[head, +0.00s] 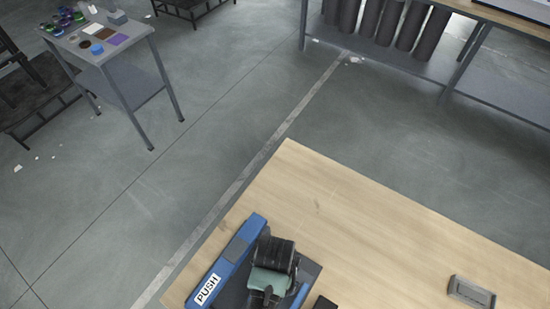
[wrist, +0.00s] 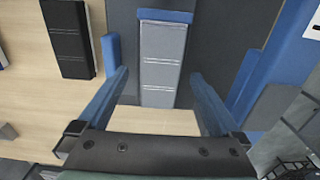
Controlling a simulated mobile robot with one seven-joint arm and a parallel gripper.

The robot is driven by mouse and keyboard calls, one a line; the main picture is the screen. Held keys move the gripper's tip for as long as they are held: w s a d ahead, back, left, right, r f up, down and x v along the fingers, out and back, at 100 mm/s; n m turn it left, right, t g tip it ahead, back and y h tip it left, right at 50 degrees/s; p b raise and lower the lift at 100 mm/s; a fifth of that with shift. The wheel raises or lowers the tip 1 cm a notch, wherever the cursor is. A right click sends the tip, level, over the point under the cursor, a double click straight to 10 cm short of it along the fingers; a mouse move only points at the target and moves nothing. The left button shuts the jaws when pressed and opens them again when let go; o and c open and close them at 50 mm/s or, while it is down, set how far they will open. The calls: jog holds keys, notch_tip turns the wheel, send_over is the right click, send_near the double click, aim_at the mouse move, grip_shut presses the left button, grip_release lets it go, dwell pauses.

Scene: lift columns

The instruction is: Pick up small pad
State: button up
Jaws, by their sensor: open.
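A grey ribbed pad (wrist: 163,60) with a blue top end lies in the middle of the wrist view, on a dark grey surface between blue edges. It looks like the small pad, though I cannot be sure. My gripper (wrist: 160,75) is open, with one finger on each side of the grey pad and nothing held. A black ribbed pad (wrist: 68,40) lies left of it on the wooden table. In the head view my gripper (head: 270,286) is over the blue holder marked PUSH (head: 240,240), and hides the grey pad.
The wooden table (head: 370,220) is mostly bare. A grey block (head: 470,291) lies at its right. A grey side table (head: 100,48) with small items stands far left across the floor. A bench with dark cylinders (head: 390,20) is at the back right.

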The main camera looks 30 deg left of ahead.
jog(key=shift+f, duration=0.75)
jog(key=shift+c, duration=0.3)
grip_shut()
